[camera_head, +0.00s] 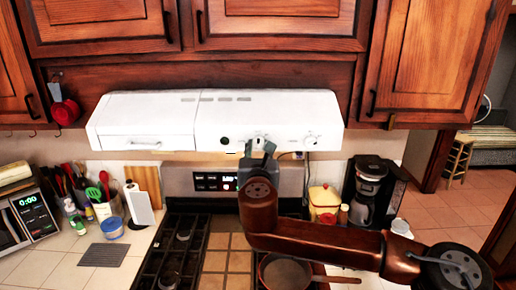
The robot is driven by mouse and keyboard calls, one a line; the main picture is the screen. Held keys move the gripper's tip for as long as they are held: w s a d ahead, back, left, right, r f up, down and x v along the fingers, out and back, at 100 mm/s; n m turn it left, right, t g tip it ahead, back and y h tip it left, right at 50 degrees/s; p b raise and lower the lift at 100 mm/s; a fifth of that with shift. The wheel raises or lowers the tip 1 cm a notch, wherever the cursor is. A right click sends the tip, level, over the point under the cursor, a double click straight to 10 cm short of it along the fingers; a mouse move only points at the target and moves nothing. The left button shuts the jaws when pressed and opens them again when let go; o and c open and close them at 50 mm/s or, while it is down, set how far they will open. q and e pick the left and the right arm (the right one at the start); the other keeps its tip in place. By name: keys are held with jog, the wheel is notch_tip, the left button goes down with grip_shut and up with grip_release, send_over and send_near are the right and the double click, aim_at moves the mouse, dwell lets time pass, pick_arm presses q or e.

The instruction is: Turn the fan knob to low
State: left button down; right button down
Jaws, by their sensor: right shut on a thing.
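The white range hood (150,112) hangs under the wall cabinets in the middle of the view. Its front right part carries a dark round spot (224,141), a middle knob (259,138) and a knob at the right (309,139). Labels are too small to read, so the knob's setting cannot be told. My right gripper (259,149) reaches up from below to the hood front and is shut on the middle knob, with its fingers on either side and partly hiding it. My left gripper is not in view.
A stove (179,262) with a pan (284,272) lies below my right arm. Utensils and a paper towel roll (139,204) stand on the left counter. A coffee maker (371,190) and a yellow canister (324,203) stand at the right. Cabinets hang close above the hood.

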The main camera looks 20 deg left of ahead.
jog(key=m, duration=0.4)
jog(key=shift+a+m, duration=0.15)
jog(key=shift+m, duration=2.35)
jog(key=c, duration=1.7)
grip_release()
jog(key=shift+o, duration=0.2)
jog(key=v, duration=1.2)
